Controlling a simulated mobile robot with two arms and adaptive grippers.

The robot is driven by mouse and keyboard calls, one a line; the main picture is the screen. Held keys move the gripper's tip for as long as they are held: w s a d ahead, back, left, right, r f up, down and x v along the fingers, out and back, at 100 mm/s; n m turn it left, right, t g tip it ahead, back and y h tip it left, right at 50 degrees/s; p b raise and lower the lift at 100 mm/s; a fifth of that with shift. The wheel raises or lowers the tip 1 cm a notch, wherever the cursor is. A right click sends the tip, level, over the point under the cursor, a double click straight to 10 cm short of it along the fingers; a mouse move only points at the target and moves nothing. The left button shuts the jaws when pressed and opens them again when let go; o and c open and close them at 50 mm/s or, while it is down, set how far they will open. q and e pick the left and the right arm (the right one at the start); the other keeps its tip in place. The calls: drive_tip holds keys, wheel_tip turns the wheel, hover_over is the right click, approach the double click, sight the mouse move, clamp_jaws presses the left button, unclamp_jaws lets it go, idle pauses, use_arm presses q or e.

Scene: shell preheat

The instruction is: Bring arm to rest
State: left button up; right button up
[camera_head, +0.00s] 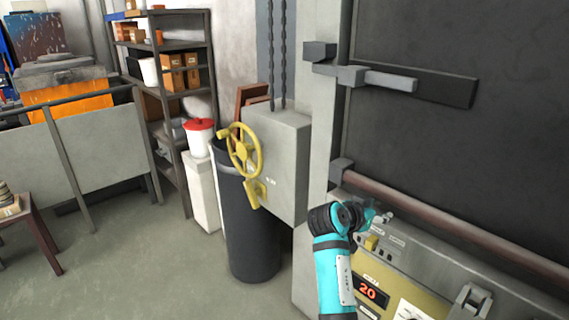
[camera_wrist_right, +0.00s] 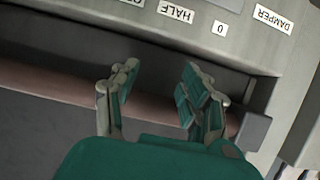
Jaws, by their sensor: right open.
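My right arm (camera_head: 333,272) rises from the bottom of the head view, in front of the furnace's control panel. Its gripper (camera_head: 376,216) is at the far end of the wrist, small and partly hidden by the wrist. In the right wrist view the gripper (camera_wrist_right: 152,95) has its two fingers spread apart with nothing between them. Beyond the fingers are a reddish bar (camera_wrist_right: 60,85) and a grey panel with the labels HALF (camera_wrist_right: 175,12) and DAMPER (camera_wrist_right: 273,19). My left gripper is not in view.
The furnace door (camera_head: 430,130) has a latch handle (camera_head: 375,77) and a reddish bar (camera_head: 450,225) below it. The panel display (camera_head: 367,292) reads 20.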

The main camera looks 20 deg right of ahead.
drive_tip(key=shift+f, duration=0.1)
drive_tip(key=s+a+f+n+t+y, duration=0.1)
drive_tip(key=s+a+f+n+y, duration=0.5)
drive_tip(key=s+f, duration=0.75)
drive_tip(key=s+a+f+n+g+y, duration=0.1)
drive_tip(key=s+a+f+n+y, duration=0.3)
drive_tip(key=s+a, duration=0.5)
drive_tip(key=s+a+f+n+g+y, duration=0.2)
drive_tip(key=s+a+f+n+y, duration=0.15)
drive_tip(key=s+a+n, duration=0.4)
drive_tip(key=s+f+m, duration=0.2)
drive_tip(key=s+f, duration=0.1)
drive_tip(key=f, duration=2.3)
drive_tip(key=s+d+f+g, duration=0.2)
drive_tip(key=s+f, duration=1.4)
drive_tip(key=s, duration=0.1)
drive_tip(key=shift+f+h, duration=0.15)
drive_tip(key=shift+h, duration=0.3)
